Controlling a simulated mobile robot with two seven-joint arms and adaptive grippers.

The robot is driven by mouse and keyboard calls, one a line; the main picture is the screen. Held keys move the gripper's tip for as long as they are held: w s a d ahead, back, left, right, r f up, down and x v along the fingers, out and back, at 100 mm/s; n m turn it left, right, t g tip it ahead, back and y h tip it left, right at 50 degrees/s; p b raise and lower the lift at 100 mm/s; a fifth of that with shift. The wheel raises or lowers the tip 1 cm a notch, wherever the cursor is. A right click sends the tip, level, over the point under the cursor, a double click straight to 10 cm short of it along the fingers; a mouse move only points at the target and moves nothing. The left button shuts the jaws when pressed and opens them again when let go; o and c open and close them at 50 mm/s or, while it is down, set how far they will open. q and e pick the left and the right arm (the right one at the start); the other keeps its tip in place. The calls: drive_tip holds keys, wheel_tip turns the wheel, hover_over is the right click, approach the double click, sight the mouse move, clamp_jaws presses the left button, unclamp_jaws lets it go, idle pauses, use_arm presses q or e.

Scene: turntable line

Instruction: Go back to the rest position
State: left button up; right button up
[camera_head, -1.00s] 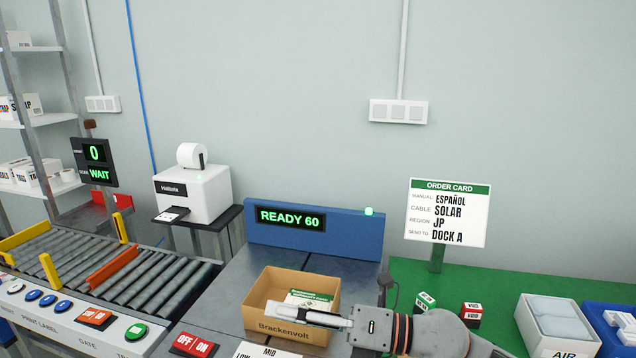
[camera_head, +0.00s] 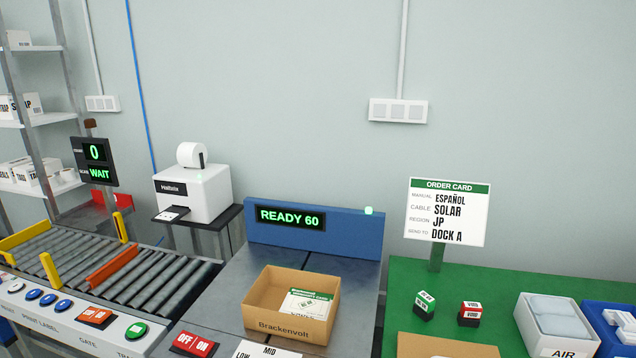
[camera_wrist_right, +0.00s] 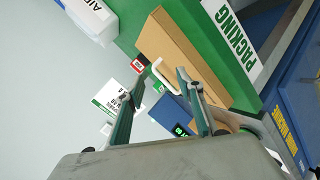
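My right gripper (camera_wrist_right: 163,73) shows only in the right wrist view. Its two fingers stand apart with nothing visibly held between them, above the green packing table (camera_wrist_right: 128,22). My left gripper is in neither view. The open cardboard box marked Brackenvolt (camera_head: 290,326) stands on the grey plate in the head view. A green and white booklet (camera_head: 306,303) lies inside it. No gripper is at the box.
The conveyor (camera_head: 150,280) is at left.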

drive_tip(key=s+d+f+m+g, duration=0.1)
drive_tip(key=s+d+f+g, duration=0.3)
drive_tip(key=s+f, duration=0.45)
drive_tip(key=a+f+m+t+y, duration=0.1)
drive_tip(key=a+f+y, duration=0.2)
drive_tip(key=a+f, duration=0.2)
drive_tip(key=a+f+m+t+y, duration=0.2)
drive_tip(key=a+f, duration=0.4)
drive_tip(key=a, duration=0.5)
drive_tip(key=shift+y, duration=0.9)
